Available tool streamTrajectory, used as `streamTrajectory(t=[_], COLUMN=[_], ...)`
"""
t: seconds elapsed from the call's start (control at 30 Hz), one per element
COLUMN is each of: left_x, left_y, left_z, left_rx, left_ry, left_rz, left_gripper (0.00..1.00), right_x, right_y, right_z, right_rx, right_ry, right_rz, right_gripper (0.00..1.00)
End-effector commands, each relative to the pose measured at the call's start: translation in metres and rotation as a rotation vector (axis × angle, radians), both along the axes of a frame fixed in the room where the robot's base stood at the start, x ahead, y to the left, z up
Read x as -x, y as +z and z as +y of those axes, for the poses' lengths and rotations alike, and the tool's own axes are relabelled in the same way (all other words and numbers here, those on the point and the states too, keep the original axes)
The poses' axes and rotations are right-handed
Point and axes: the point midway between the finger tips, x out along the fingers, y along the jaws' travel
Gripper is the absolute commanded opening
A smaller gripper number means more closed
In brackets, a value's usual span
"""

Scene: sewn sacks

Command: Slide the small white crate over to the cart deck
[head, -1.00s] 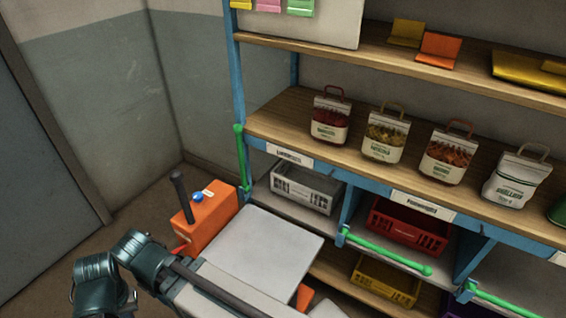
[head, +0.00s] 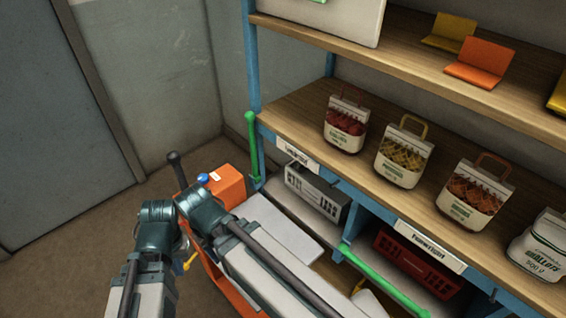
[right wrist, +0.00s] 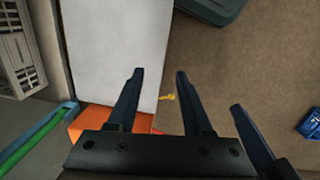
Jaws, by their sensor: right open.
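The small white crate (head: 318,192), grey-white with slotted sides, sits in the left bay of the low shelf; part of it shows at the left edge of the right wrist view (right wrist: 17,52). The pale flat cart deck (head: 282,228) lies beside that bay and looks empty where visible; it also shows in the right wrist view (right wrist: 115,45). My right gripper (right wrist: 160,72) is open and empty, above the deck's edge, apart from the crate. My left arm's dark end (head: 157,212) is left of the cart; its fingertips cannot be made out.
The orange cart body (head: 220,186) has a black handle post (head: 177,168). A green rail (head: 253,148) stands at the shelf's left post; another (head: 385,280) fronts the red crate (head: 415,262). Bagged goods line the shelf above. The floor at left is clear.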

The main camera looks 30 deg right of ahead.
Motion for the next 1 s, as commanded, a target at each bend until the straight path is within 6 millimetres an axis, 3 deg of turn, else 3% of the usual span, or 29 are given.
streamTrajectory(t=[0.13,0.27,0.37,0.5,0.7,0.8,1.0], left_x=[0.000,0.000,0.000,0.000,0.000,0.000,0.000], left_y=[-0.008,-0.040,-0.078,-0.131,-0.195,-0.218,-0.240], left_z=[0.000,0.000,0.000,0.000,0.000,0.000,0.000], left_rx=[0.000,0.000,0.000,0.000,0.000,0.000,0.000], left_ry=[0.000,0.000,-0.001,-0.001,-0.001,-0.001,-0.001], left_rz=[0.000,0.000,0.000,0.000,0.000,0.000,0.000], left_gripper=[0.00,0.00,0.00,0.00,0.00,0.00,0.00], right_x=[-0.009,-0.051,-0.104,-0.179,-0.260,-0.286,-0.312], right_y=[-0.007,-0.036,-0.065,-0.094,-0.111,-0.111,-0.104], right_z=[-0.004,-0.031,-0.071,-0.144,-0.245,-0.284,-0.327], right_rx=[0.015,0.100,0.209,0.361,0.504,0.541,0.562], right_ry=[-0.029,-0.192,-0.406,-0.729,-1.080,-1.189,-1.293], right_rz=[-0.015,-0.099,-0.228,-0.474,-0.856,-1.021,-1.228], right_gripper=[0.50,0.50,0.50,0.50,0.50,0.50,0.50])
